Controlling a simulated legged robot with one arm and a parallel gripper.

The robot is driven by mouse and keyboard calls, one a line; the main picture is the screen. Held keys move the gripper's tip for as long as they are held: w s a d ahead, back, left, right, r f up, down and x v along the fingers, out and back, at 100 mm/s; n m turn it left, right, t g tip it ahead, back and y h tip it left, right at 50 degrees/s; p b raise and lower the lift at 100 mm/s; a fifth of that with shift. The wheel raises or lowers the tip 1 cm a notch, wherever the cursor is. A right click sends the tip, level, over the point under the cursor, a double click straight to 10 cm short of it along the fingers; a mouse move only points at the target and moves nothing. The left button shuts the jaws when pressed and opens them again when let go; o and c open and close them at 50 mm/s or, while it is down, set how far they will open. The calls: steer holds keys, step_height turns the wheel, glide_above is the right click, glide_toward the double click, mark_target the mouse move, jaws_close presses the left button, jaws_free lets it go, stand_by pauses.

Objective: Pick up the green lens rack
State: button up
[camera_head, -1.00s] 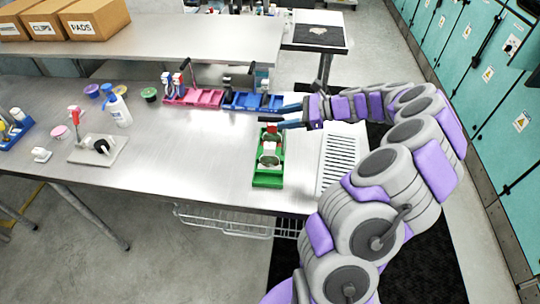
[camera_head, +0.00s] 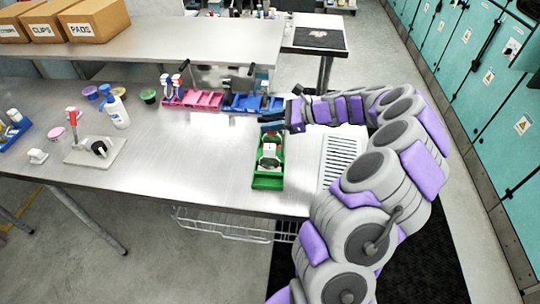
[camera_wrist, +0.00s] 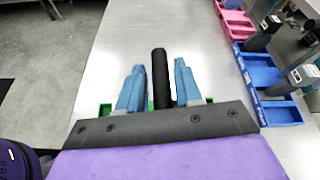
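The green lens rack (camera_head: 268,183) sits on the steel table, near its front right part, with white and red items in it. My gripper (camera_head: 267,123) is at the rack's far end, reaching in from the right. In the wrist view my two blue fingers (camera_wrist: 159,66) stand apart on either side of a black upright bar (camera_wrist: 160,80), which seems to be the rack's handle. A gap shows between the bar and each finger. Bits of the green rack (camera_wrist: 105,109) show behind the fingers; the rest is hidden by my gripper.
A pink rack (camera_head: 203,100) and a blue rack (camera_head: 243,103) stand just behind. A white slotted tray (camera_head: 338,165) lies to the right. A bottle (camera_head: 117,112), pots and a grey stand (camera_head: 95,152) are at left. The table's middle is clear.

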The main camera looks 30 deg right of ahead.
steer(key=shift+d, duration=0.6)
steer(key=c, duration=0.4)
steer(key=shift+a, duration=0.1)
steer(key=shift+c, duration=0.9)
steer(key=shift+a, duration=0.5)
jaws_close()
steer(key=shift+d, duration=0.4)
steer(key=shift+a, duration=0.25)
